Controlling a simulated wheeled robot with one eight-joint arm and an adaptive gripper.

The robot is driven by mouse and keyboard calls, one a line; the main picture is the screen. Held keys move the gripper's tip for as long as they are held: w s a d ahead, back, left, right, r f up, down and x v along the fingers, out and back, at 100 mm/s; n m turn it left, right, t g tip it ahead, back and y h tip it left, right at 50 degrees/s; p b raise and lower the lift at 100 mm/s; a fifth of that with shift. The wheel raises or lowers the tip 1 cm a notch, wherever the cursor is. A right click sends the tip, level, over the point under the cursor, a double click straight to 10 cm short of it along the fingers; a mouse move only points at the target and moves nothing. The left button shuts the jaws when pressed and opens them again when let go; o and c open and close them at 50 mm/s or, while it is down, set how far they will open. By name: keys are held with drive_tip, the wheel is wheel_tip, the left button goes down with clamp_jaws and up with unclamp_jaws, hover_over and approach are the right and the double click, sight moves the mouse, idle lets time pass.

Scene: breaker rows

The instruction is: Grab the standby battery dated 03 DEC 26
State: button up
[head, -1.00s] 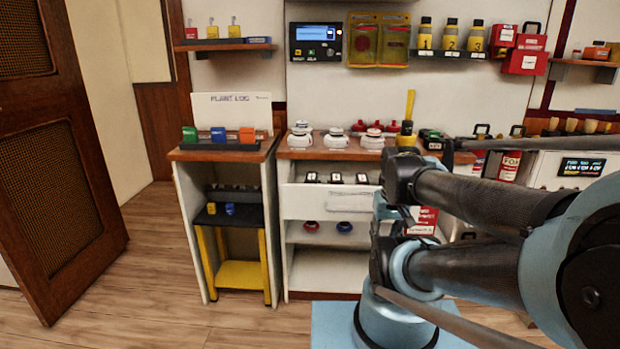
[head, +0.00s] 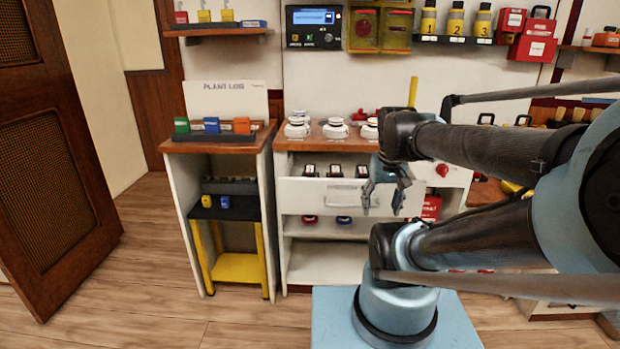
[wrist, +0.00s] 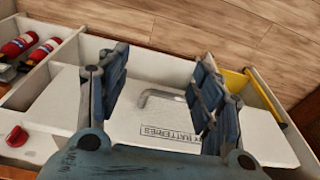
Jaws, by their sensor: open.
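Several small dark blocks with white labels (head: 335,171) stand in a row behind the top edge of a white drawer front (head: 300,195) in the head view. They look like batteries, but their dates are too small to read. The drawer front also shows in the wrist view (wrist: 125,115), with a grey handle (wrist: 160,95) and a label ending in "BATTERIES". My gripper (head: 383,203) is open and empty, its fingers pointing down before the right part of the drawer. In the wrist view its fingers (wrist: 162,78) appear on either side of the handle, apart from it. No battery shows there.
Smoke-detector-like white domes (head: 335,128) stand on the wooden top above the drawer. A black-and-yellow step stool (head: 238,267) is in the left cabinet. A red knob (wrist: 17,136) and fire extinguishers (wrist: 18,46) are at the wrist view's left. Wooden floor (head: 150,270) is clear at left.

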drive_tip(key=w+a+r+g, duration=0.1)
drive_tip(key=w+a+r, duration=0.6)
drive_tip(key=w, duration=0.4)
drive_tip(key=w+a+r, duration=0.6)
drive_tip(key=w, duration=0.5)
drive_tip(key=g, duration=0.1)
hover_over(310, 168)
drive_tip(key=shift+m, duration=0.3)
drive_tip(key=f, duration=1)
drive_tip(key=shift+a+f, duration=0.2)
drive_tip(key=shift+s+d+f, duration=0.1)
drive_tip(key=shift+f, duration=1.5)
drive_tip(key=shift+s+d+f, duration=0.1)
drive_tip(key=shift+f, duration=1.45)
clamp_jaws()
